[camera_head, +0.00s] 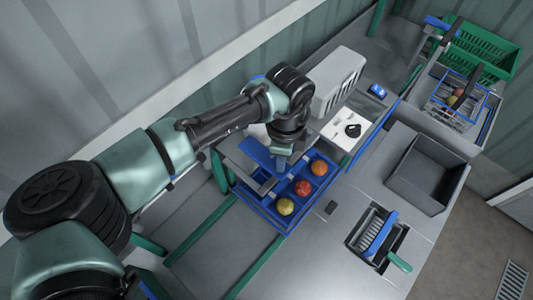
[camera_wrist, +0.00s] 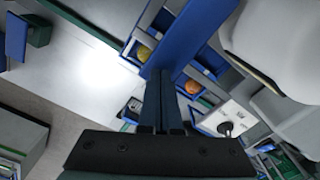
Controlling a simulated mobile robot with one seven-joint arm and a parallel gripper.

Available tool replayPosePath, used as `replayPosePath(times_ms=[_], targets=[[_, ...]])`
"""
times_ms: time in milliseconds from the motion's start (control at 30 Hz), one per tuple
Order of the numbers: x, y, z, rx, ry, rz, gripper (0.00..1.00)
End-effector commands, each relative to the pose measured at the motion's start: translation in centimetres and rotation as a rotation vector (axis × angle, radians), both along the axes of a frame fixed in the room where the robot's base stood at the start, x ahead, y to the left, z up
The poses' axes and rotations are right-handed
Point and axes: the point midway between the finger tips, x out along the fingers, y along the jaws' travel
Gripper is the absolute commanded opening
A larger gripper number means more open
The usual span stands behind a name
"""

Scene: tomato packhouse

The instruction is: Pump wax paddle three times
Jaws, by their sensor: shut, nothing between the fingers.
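A flat blue paddle (camera_head: 258,152), which I take for the wax paddle, lies over the left end of the blue sorting tray (camera_head: 284,226). In the wrist view the paddle (camera_wrist: 200,32) is a broad blue slab running up from my fingertips. My gripper (camera_head: 281,166) is above the tray at the paddle's right end. Its fingers (camera_wrist: 160,78) are shut together with nothing between them. Their tips overlap the paddle's lower end in the wrist view; I cannot tell if they touch it. My wrist hides part of the paddle in the head view.
Yellow, red and orange tomatoes (camera_head: 303,187) sit in the tray. A white machine (camera_head: 337,80) stands behind.

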Motion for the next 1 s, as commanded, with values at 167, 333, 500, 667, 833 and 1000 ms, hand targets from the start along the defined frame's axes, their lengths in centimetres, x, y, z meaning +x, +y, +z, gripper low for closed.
replayPosePath(times_ms=[167, 333, 500, 667, 833, 1000], targets=[[0.0, 0.0, -1.1, 0.0, 0.0, 0.0, 0.0], [0.0, 0.0, -2.0, 0.0, 0.002, 0.001, 0.0], [0.0, 0.1, -2.9, 0.001, 0.001, 0.001, 0.0], [0.0, 0.1, -2.9, 0.002, 0.001, 0.001, 0.0], [0.0, 0.1, -2.8, 0.002, 0.002, 0.001, 0.0], [-0.1, 0.1, -1.9, 0.001, 0.003, 0.002, 0.0]])
